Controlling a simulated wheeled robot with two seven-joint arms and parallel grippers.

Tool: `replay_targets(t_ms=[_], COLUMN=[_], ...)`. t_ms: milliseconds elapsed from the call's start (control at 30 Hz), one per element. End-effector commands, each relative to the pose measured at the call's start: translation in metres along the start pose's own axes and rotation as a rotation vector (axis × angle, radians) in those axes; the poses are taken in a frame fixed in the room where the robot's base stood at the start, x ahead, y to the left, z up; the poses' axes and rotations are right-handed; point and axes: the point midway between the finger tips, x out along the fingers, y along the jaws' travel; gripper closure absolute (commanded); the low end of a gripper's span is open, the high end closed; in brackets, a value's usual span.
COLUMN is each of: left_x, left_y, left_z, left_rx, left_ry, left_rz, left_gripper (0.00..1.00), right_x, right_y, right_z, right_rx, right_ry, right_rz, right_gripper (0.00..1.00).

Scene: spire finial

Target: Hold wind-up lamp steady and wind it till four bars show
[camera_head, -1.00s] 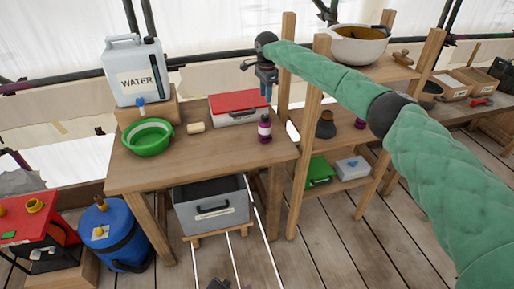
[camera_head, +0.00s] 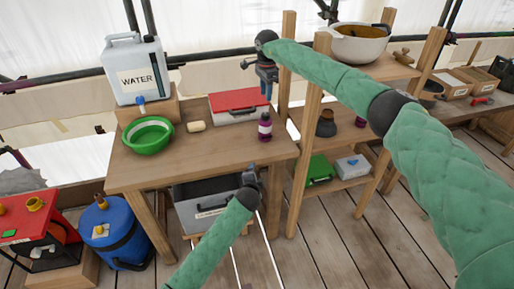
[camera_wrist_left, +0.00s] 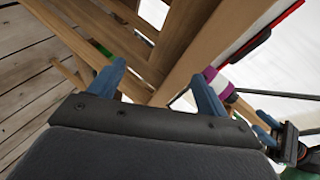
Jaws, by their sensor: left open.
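I cannot pick out a wind-up lamp for sure. A small purple cylinder with a white band (camera_head: 264,127) stands upright near the right end of the table; it also shows in the left wrist view (camera_wrist_left: 222,85), beyond one fingertip. My left gripper (camera_head: 250,176) is at the table's front edge, below the cylinder and apart from it. In the left wrist view its blue fingers (camera_wrist_left: 160,92) are spread with nothing between them. My right gripper (camera_head: 266,88) points down behind the cylinder, near the red-lidded case; its jaw gap is unclear. No bars are readable.
The wooden table (camera_head: 190,165) also holds a green basin (camera_head: 147,148), a sponge-like block (camera_head: 195,127), a red-lidded case (camera_head: 236,116) and a water container (camera_head: 136,75). A grey bin (camera_head: 195,212) is underneath. A shelf post (camera_head: 306,150) stands close on the right.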

Motion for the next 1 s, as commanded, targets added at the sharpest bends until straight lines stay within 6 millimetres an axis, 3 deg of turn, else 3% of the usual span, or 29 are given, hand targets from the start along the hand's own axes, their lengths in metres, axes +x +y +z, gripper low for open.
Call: replay_targets(t_ms=[33, 233, 700, 1000], left_x=[0.002, 0.002, 0.039, 0.050], left_y=[-0.024, -0.112, -0.111, -0.107], left_z=[-0.012, -0.050, -0.034, -0.029], left_rx=[0.042, 0.258, 1.423, 1.848], left_ry=[0.017, 0.065, -0.065, -0.131], left_rz=[-0.037, -0.197, -0.431, -0.510], left_gripper=[0.23, 0.23, 0.23, 0.23], right_x=[0.000, 0.000, 0.000, 0.000], right_y=[0.000, 0.000, 0.000, 0.000], right_z=[0.000, 0.000, 0.000, 0.000], right_rx=[0.000, 0.000, 0.000, 0.000], right_ry=[0.000, 0.000, 0.000, 0.000], right_rz=[0.000, 0.000, 0.000, 0.000], right_gripper=[0.64, 0.64, 0.64, 0.64])
